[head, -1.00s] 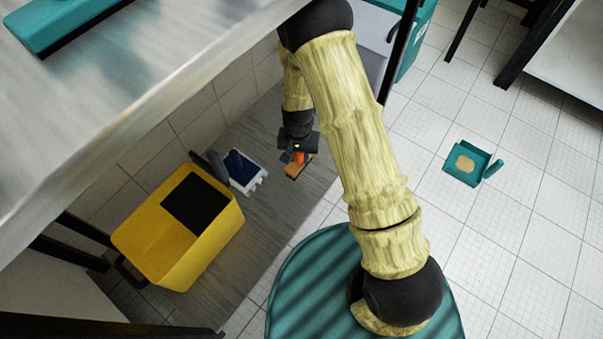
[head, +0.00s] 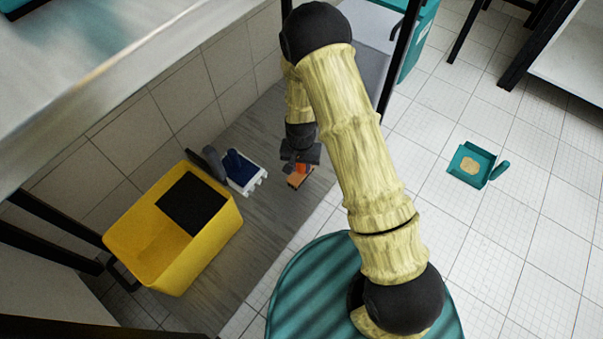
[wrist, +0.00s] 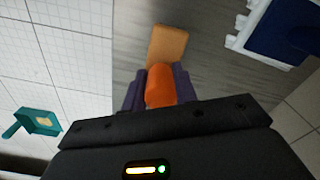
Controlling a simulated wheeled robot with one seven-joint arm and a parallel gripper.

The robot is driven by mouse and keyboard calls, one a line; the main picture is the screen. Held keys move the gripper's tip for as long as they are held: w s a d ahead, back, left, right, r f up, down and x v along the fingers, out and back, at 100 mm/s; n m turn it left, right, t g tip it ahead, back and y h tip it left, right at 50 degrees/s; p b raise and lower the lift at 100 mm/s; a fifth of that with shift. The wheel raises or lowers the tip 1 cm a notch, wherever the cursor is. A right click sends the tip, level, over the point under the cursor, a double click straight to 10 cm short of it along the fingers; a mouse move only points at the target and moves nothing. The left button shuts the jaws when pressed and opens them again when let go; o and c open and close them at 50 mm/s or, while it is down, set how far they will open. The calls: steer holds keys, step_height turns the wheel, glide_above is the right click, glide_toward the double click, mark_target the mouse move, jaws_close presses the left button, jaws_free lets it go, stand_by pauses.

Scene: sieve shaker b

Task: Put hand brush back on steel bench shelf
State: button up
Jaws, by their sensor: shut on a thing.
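My gripper (head: 300,164) is shut on the orange handle of what looks like the hand brush (head: 297,181), with a tan block end showing below the jaws. In the wrist view the brush's orange part (wrist: 160,85) sits between the dark purple fingers of my gripper (wrist: 158,90), and the tan end points away from the wrist. The grey steel bench shelf (head: 240,245) is the low surface under the bench, and the brush is over it near its open edge. I cannot tell whether the brush touches the shelf.
A yellow bucket (head: 150,250) with a black panel stands on the shelf at left. A blue and white tool (head: 240,170) lies beside it. The bench top (head: 90,100) overhangs at upper left. A teal dustpan (head: 472,165) lies on the tiled floor.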

mark_target(301, 171)
step_height(301, 171, down, 3)
steer(key=shift+f+b, duration=0.1)
steer(key=shift+b, duration=1.05)
steer(key=shift+f, duration=0.35)
steer(key=shift+w, duration=0.15)
